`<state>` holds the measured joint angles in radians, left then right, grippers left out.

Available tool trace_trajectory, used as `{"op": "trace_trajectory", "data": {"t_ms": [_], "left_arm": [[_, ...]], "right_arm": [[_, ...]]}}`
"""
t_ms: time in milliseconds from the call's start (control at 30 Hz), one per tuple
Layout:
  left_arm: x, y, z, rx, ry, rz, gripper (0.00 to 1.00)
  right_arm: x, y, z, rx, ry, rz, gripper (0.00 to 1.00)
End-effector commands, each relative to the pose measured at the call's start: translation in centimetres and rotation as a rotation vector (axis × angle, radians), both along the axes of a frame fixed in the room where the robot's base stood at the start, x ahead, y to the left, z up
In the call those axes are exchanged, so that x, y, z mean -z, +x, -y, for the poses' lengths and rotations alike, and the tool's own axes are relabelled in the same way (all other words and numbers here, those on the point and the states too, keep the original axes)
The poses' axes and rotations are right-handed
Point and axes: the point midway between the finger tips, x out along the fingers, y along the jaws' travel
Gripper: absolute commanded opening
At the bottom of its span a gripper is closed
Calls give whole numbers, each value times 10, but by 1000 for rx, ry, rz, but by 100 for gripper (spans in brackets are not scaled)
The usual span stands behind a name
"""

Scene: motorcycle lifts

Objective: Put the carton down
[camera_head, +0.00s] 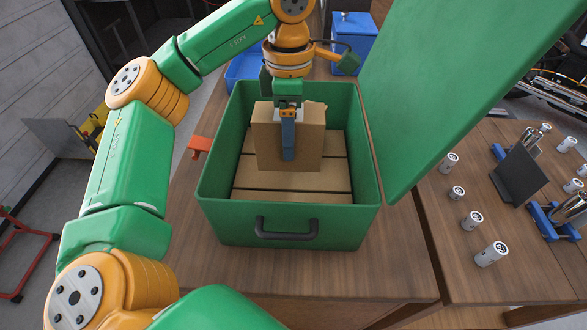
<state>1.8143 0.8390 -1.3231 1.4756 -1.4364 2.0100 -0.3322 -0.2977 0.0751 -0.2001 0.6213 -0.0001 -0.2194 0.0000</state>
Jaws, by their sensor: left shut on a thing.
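A brown cardboard carton (308,142) is upright inside a green open box (228,222) on a wooden table. My left gripper (288,155) reaches down from above and is shut on the carton; one finger shows against its near face. The far finger is hidden behind the carton. The carton stands toward the back of the box, over the slatted brown floor (290,192). I cannot tell whether its bottom touches that floor. My right gripper is not in view.
The green lid (440,85) stands open along the box's right side. A black handle (286,232) is on its front wall. Blue bins (352,38) stand behind. Several silver cylinders (491,254) and a dark plate (518,174) stand on the right table. The table front is clear.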

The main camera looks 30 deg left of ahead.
Motion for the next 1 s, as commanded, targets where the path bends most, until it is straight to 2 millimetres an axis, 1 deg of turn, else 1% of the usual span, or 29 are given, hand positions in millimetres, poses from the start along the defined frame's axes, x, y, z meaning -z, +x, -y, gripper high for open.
{"op": "trace_trajectory", "data": {"t_ms": [33,133,200,267,300,367,500,567,633,833,933,967,1000], "left_arm": [[12,0,0,0,0,1,2],[22,0,0,1,-1,-1,2],[40,-1,0,2,0,-6,2],[50,-1,0,0,1,-4,2],[58,-2,0,0,0,-5,2],[68,-2,0,-1,1,-4,2],[96,-2,0,-1,0,-5,2],[106,-2,0,-1,1,-3,2],[112,-1,1,0,0,0,2],[113,-1,1,0,0,1,2],[117,-1,1,0,-1,1,2],[117,-1,1,0,-1,1,75],[116,-1,1,0,-1,1,86]], "right_arm": [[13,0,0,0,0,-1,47],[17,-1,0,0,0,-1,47],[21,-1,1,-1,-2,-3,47],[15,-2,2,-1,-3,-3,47],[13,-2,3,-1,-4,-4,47],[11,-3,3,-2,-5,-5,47],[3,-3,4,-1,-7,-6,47],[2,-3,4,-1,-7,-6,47],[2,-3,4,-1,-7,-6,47],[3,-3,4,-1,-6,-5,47],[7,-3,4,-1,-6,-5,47],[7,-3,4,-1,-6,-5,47],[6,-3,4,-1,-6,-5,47]]}}
